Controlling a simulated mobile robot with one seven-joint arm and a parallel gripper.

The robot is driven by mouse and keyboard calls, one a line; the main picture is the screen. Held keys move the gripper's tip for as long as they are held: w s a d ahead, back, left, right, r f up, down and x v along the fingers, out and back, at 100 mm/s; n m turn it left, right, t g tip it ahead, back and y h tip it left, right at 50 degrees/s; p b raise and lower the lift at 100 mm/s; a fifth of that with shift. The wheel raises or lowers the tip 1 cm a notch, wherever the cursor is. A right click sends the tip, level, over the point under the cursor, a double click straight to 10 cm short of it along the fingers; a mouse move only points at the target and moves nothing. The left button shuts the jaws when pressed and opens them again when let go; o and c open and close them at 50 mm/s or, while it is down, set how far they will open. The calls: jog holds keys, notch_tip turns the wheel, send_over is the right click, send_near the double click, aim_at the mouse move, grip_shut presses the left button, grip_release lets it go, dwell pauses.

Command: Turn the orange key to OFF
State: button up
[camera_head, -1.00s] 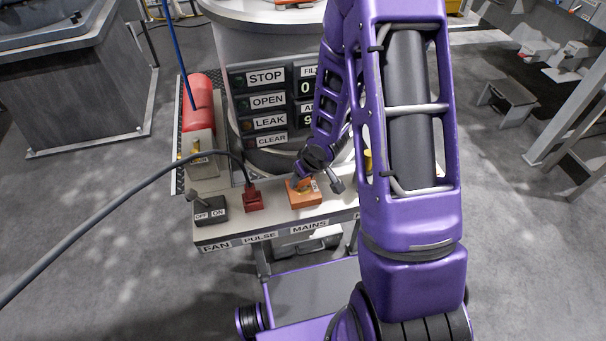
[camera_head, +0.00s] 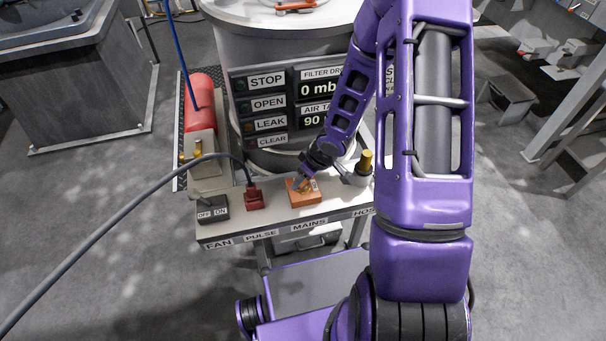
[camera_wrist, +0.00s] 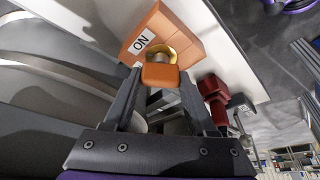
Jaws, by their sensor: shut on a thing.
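The orange key (camera_wrist: 160,75) shows in the wrist view between my two fingertips, in front of a brass-coloured round collar (camera_wrist: 163,54). My gripper (camera_wrist: 158,80) is shut on this key. Behind it is the orange switch box (camera_wrist: 190,42) with a white ON label (camera_wrist: 142,42); no OFF label can be read on it. In the head view my gripper (camera_head: 301,183) reaches down onto the orange switch box (camera_head: 306,198), above the MAINS label (camera_head: 309,225). There the fingers mostly hide the key, and its exact angle cannot be told.
Left of the orange box on the shelf are a red plug (camera_head: 254,199) with a grey cable and a dark FAN switch (camera_head: 212,211). A brass-topped fitting (camera_head: 366,162) stands close on the right. The button panel (camera_head: 265,105) rises behind.

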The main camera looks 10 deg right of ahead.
jog(key=shift+n, duration=0.3)
jog(key=shift+s+f+n+y, duration=0.2)
jog(key=shift+s+n+y, duration=0.05)
jog(key=shift+n+y, duration=0.05)
jog(key=shift+w+r+n+g, duration=0.1)
jog(key=shift+n+g, duration=0.2)
jog(key=shift+f+n+b, duration=0.25)
jog(key=shift+n+b, duration=0.15)
jog(key=shift+n, duration=0.1)
grip_shut()
jog(key=shift+r+n+g, duration=0.3)
jog(key=shift+r+n, duration=0.05)
jog(key=shift+n, duration=0.05)
jog(key=shift+w+n+y+p, duration=0.15)
jog(key=shift+n+y+p, duration=0.15)
jog(key=shift+n+y, duration=0.15)
